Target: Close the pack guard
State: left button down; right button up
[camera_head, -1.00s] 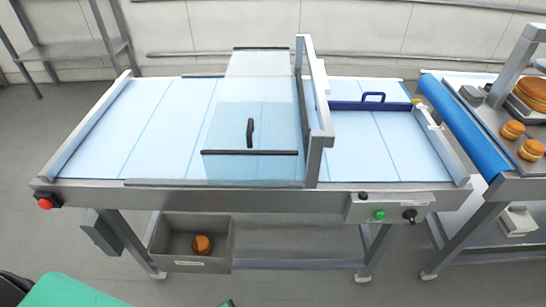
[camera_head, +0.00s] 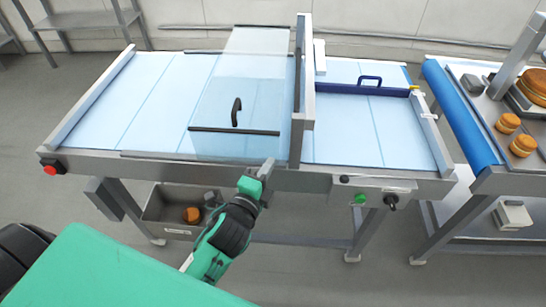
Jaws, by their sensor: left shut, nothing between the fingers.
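The pack guard is a clear panel (camera_head: 240,90) with a black handle (camera_head: 236,112) and a dark strip along its lower edge. It slopes over the light blue conveyor belt (camera_head: 140,105), left of the grey upright frame (camera_head: 302,95). Whether its lower edge touches anything is hard to tell. My left gripper (camera_head: 267,168) is at the conveyor's front rail, below and to the right of the handle, and apart from it. It is shut and empty. My right gripper is not in view.
A blue bar with a handle (camera_head: 362,88) crosses the belt right of the frame. A control box with a green button (camera_head: 360,198) and a red stop button (camera_head: 50,170) are on the front. A bin (camera_head: 165,215) holds a round bun below. Buns lie on the right-hand table (camera_head: 490,150).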

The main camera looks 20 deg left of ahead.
pick_arm(q)
jog(key=w+p, duration=0.2)
jog(key=w, duration=0.7)
jog(key=shift+d, duration=0.2)
